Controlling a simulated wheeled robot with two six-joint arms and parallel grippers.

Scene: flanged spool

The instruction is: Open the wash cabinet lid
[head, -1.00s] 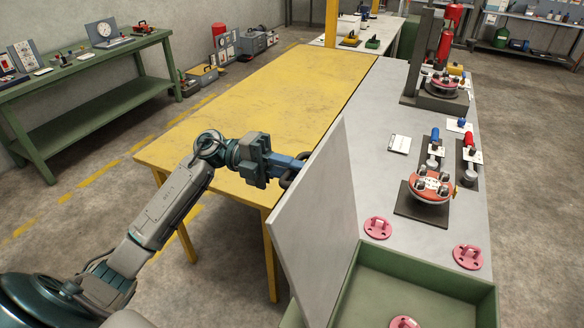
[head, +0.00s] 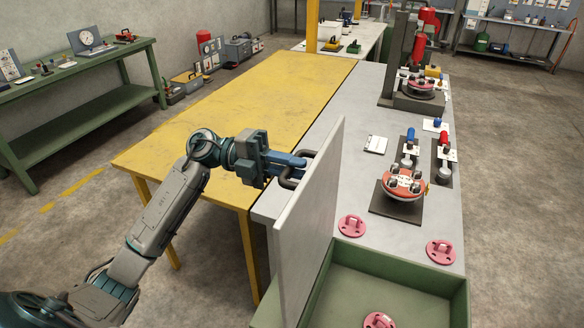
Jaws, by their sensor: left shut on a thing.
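The wash cabinet lid (head: 312,222) is a light grey panel standing nearly upright along the left side of the green cabinet box (head: 400,262). The box is open at the top, and its inside shows. A dark handle (head: 287,183) sticks out of the lid's left face. My left gripper (head: 297,166) is shut on this handle, with its blue fingers at the bar. The fingertips are partly hidden by the handle and the lid. My right gripper is not in view.
A pink flanged part (head: 378,321) lies inside the box. Two more pink parts (head: 351,226) (head: 440,251) sit on the grey bench (head: 345,150) behind it. A red round fixture (head: 403,184) stands beyond. A bare yellow table (head: 240,110) lies left of the bench.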

